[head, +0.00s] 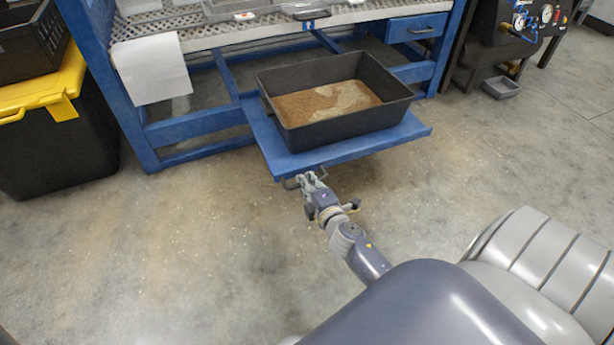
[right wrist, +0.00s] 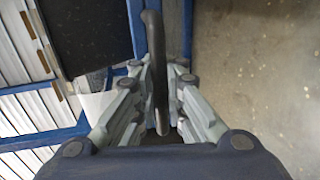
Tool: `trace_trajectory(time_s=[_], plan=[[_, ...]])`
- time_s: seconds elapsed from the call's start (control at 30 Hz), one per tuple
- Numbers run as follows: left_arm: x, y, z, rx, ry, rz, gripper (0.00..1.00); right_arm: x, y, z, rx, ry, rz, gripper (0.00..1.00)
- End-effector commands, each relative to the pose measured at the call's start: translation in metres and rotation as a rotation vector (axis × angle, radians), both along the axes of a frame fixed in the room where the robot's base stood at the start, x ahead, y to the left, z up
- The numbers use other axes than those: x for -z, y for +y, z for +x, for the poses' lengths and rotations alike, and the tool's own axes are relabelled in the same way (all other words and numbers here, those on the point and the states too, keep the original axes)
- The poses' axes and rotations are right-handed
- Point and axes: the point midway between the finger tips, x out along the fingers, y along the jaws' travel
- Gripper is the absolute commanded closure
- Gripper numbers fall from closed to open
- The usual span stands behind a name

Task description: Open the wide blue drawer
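The wide blue drawer (head: 408,134) juts out from the blue bench frame in the head view. A black tray of brown and tan substrate stands on it. Its dark handle (head: 291,184) is on the front face. My right gripper (head: 309,178) is at this handle. In the right wrist view the dark handle bar (right wrist: 153,45) runs between the two fingers of my right gripper (right wrist: 161,72), which are closed in on it from both sides. My left gripper is in neither view.
The black tray (head: 345,126) covers most of the drawer. A yellow-lidded black bin (head: 55,140) stands at the left. A small blue drawer (head: 416,28) sits shut at the upper right. A grey pan (head: 501,88) lies on the floor. Floor in front is clear.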

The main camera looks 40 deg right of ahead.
Motion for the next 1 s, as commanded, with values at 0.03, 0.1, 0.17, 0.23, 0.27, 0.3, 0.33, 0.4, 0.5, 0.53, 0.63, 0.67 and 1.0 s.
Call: trace_trajectory(time_s=[0.03,0.1,0.17,0.23,0.27,0.3,0.33,0.4,0.5,0.53,0.63,0.67,1.0], plan=[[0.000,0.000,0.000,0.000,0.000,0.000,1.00,-0.001,0.001,0.001,-0.003,-0.003,0.000,0.83],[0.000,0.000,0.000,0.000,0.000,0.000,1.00,-0.001,0.001,0.001,-0.002,-0.003,0.000,0.70],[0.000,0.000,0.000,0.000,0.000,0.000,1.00,-0.001,0.001,0.001,-0.002,-0.002,0.000,0.70],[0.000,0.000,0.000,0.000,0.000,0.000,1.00,-0.001,0.000,0.001,-0.001,-0.002,0.000,0.70],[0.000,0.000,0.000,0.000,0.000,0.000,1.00,-0.001,0.001,0.000,-0.001,-0.001,0.000,0.70],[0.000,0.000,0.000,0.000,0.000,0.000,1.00,-0.001,0.000,0.000,-0.001,-0.001,0.000,0.70],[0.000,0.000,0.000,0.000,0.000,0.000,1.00,-0.001,0.000,0.000,-0.001,-0.001,0.000,0.70],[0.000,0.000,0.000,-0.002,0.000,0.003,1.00,0.000,0.000,0.000,-0.001,-0.001,0.000,0.70],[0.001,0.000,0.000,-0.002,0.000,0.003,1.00,-0.001,0.001,-0.003,-0.001,0.000,0.000,0.70],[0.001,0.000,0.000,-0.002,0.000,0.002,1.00,-0.001,0.002,-0.006,-0.001,0.000,0.001,0.70],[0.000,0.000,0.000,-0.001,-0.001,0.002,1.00,-0.003,0.005,-0.018,-0.001,0.001,0.001,0.70],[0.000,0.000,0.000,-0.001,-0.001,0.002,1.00,-0.004,0.006,-0.023,0.000,0.002,0.001,0.70],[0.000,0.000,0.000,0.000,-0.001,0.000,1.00,-0.018,0.021,-0.087,0.001,0.001,0.002,0.70]])
